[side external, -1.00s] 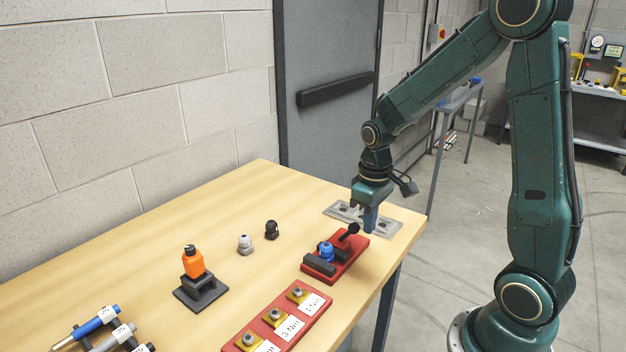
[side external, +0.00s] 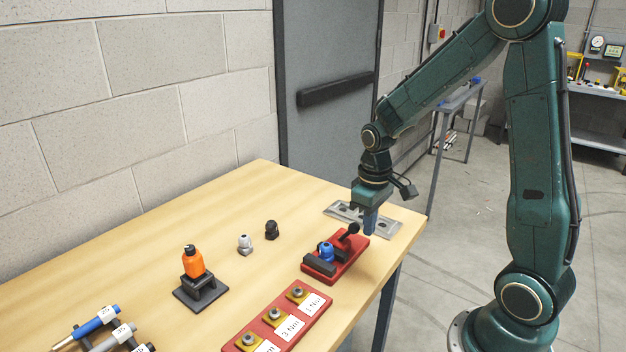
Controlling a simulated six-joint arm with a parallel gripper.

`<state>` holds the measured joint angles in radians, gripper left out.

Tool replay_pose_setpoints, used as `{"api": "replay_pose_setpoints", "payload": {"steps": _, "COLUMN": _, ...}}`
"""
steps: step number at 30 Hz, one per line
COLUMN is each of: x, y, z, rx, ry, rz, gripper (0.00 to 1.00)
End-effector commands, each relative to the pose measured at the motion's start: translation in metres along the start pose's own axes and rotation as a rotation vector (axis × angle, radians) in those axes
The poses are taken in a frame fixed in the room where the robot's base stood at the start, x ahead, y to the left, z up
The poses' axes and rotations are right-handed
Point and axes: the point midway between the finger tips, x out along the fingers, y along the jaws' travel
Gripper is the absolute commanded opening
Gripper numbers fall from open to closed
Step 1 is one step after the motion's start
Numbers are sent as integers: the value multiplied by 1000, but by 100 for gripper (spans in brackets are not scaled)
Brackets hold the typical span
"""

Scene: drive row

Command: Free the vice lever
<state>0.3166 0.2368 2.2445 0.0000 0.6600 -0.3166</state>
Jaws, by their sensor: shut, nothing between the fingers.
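The vice (side external: 352,254) is a red base on the table near its right edge, with dark jaws (side external: 319,265) and a blue fitting (side external: 327,251) between them. Its lever (side external: 347,236) is black with a round knob and tilts up toward the back right. My gripper (side external: 370,228) points down just behind and to the right of the knob, its blue fingers shut and empty. In this view the fingertips are very close to the knob; I cannot tell whether they touch it.
A grey metal plate (side external: 401,223) lies behind my gripper. A black fitting (side external: 271,230) and a grey one (side external: 245,244) stand left of the vice. An orange bottle (side external: 194,262) sits on a black stand. A red labelled tray (side external: 318,308) is in front.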

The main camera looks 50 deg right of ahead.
Motion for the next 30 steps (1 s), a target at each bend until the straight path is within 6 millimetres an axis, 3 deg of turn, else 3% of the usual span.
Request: {"api": "replay_pose_setpoints", "payload": {"steps": 30, "x": 0, "y": 0, "z": -18, "rx": -1, "ry": 0, "rz": 0, "gripper": 0}}
